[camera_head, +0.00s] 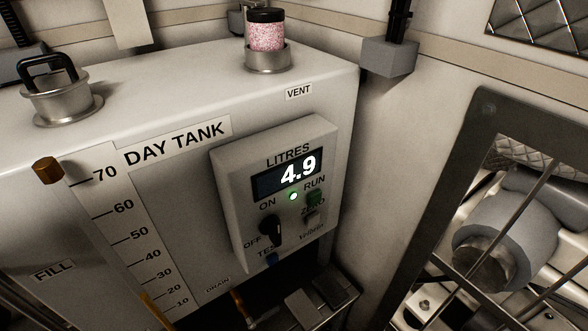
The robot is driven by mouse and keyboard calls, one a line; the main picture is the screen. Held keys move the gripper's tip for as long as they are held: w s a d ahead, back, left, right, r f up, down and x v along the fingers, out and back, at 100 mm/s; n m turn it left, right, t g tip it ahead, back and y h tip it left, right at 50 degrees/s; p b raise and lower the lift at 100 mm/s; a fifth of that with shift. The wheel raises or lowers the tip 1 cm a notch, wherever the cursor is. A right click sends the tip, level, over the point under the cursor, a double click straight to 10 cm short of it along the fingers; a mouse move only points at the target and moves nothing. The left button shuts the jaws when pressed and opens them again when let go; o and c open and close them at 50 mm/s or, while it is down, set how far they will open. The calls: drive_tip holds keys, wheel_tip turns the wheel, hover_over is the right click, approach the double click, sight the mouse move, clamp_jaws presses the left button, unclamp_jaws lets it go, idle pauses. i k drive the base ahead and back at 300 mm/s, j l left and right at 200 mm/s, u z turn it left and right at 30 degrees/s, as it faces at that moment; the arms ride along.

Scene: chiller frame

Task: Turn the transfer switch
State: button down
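A black rotary switch (271,230) sits on the lower left of a grey control box (230,180) on the front of the day tank. The label ON is above it and OFF is at its left. The knob is small and dark, and I cannot tell for sure which label it points to. A display (290,175) above it reads 4.9 under the word LITRES. A small green lamp (293,196) is lit below the display. My gripper is not in view.
The tank (190,85) carries a filler cap (62,95) and a vent jar (266,35). A dark barred frame (440,170) stands right.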

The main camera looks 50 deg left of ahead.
sight(271, 225)
drive_tip(key=u, duration=1.35)
